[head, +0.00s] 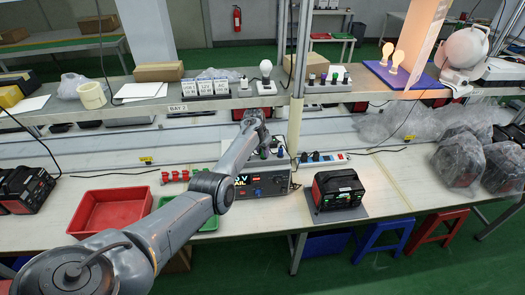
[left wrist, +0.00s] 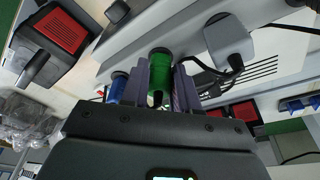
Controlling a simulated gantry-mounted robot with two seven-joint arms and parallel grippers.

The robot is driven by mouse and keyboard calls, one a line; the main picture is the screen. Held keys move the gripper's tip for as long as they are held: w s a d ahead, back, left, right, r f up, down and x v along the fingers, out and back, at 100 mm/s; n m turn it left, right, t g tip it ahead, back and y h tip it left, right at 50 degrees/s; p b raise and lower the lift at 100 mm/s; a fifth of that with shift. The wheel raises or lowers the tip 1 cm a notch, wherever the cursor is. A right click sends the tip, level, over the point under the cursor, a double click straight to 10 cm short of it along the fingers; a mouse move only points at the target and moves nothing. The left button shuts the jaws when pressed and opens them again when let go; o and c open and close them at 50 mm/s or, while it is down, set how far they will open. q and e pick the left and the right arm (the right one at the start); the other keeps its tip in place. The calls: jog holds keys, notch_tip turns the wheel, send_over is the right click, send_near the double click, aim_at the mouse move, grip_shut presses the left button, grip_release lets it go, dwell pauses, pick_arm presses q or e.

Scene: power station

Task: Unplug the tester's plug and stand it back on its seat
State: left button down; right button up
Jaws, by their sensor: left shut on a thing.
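The tester (head: 262,184) is a grey box on the bench with a lit display; the readable parts look like "V" and "AIL". My left gripper (head: 264,145) is over the tester's top, mostly hidden by my own arm in the head view. In the left wrist view my left gripper (left wrist: 160,75) is shut on a green cylindrical plug (left wrist: 159,66), with one finger on each side of it. I cannot tell whether the plug's lower end is seated. A blue cylinder (left wrist: 117,88) stands beside it, and a grey plug with a black cable (left wrist: 228,40) is close by. My right gripper is not in view.
A black and red power station (head: 338,188) stands right of the tester, and a white power strip (head: 325,157) lies behind it. A red tray (head: 108,211) and several red pieces (head: 177,177) are to the left. A shelf (head: 215,102) with bulbs and boxes runs behind.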

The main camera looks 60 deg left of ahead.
pick_arm(q)
jog(key=c, duration=0.8)
grip_release()
